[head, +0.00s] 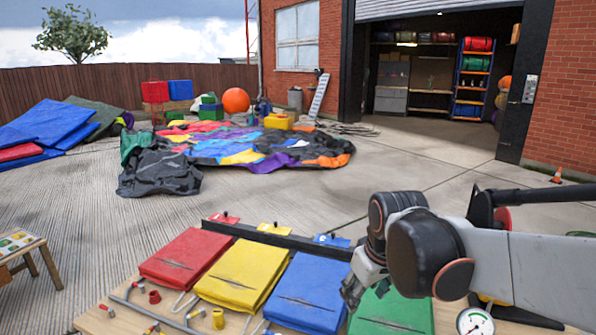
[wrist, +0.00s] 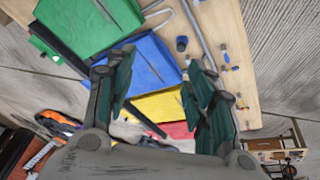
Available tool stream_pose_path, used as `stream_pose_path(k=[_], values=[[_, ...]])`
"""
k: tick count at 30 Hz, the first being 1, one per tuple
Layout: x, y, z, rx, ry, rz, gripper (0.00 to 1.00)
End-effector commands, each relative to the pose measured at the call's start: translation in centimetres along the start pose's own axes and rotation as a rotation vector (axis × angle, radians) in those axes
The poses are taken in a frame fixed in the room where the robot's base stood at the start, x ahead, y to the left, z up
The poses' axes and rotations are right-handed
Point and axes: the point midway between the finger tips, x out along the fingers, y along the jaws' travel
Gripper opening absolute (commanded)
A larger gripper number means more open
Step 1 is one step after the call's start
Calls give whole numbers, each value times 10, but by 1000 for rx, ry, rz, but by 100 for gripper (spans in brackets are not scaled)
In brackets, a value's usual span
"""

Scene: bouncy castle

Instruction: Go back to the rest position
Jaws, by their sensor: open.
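My gripper (head: 354,288) hangs at the end of my arm, above the border between the blue pad (head: 308,291) and the green pad (head: 393,314). In the wrist view my gripper (wrist: 158,78) shows two dark green fingers spread wide, with nothing between them. The blue pad (wrist: 150,62), the green pad (wrist: 88,22) and the yellow pad (wrist: 158,104) lie beyond the fingers. In the head view my arm covers part of the green pad. The gap between the fingertips and the pads cannot be told exactly.
A red pad (head: 186,257) and a yellow pad (head: 243,274) lie on the wooden table (head: 95,321), with small fittings in front. A dark rail (head: 285,239) runs behind them. A pressure gauge (head: 475,322) stands at right. Open concrete lies beyond, with a crumpled multicoloured sheet (head: 240,157).

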Motion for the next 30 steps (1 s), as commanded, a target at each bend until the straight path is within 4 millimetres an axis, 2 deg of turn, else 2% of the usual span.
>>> stream_pose_path(k=[3,9,18,24,30], values=[[-21,1,28,73,40,22,49],[-46,0,74,198,111,55,49],[-60,-7,136,370,216,94,49],[-60,-10,155,429,253,105,49],[-60,-10,158,440,261,107,49]])
